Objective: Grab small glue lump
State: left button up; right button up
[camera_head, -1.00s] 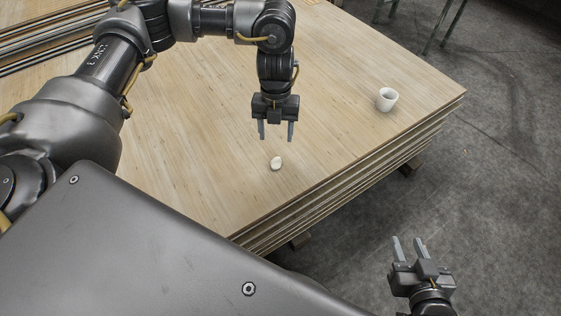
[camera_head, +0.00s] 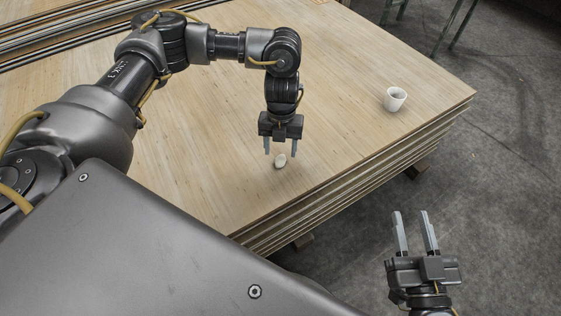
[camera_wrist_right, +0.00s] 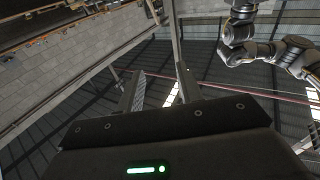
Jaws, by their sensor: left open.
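A small cream-white glue lump (camera_head: 280,161) lies on the top sheet of the veneer stack (camera_head: 215,190), near its front edge. My left gripper (camera_head: 280,150) is open and points down, with its fingertips just above or around the lump in the head view. I cannot tell how high the tips are over the sheet. My right gripper (camera_head: 415,220) is open and empty over the floor, to the right of the stack. Its two fingers also show apart in the right wrist view (camera_wrist_right: 160,90), with nothing between them.
A white cup (camera_head: 395,99) stands on the stack near its right corner. More veneer stacks (camera_head: 60,40) lie at the back left. Metal legs (camera_head: 455,25) stand on the grey floor at the top right. The sheet around the lump is clear.

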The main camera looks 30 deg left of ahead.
aim_at(280, 158)
pick_arm(q)
notch_tip(280, 158, down, 4)
jog(key=shift+s+d+r+b, duration=0.15)
jog(key=shift+r+b, duration=0.1)
jog(key=shift+b, duration=0.2)
pick_arm(e)
jog(key=r, duration=0.1)
jog(key=r+t+y, duration=0.1)
jog(key=s+a+r+t+y, duration=0.1)
jog(key=shift+r+n, duration=0.3)
jog(key=shift+r, duration=0.05)
pick_arm(q)
jog(key=c, duration=1.1)
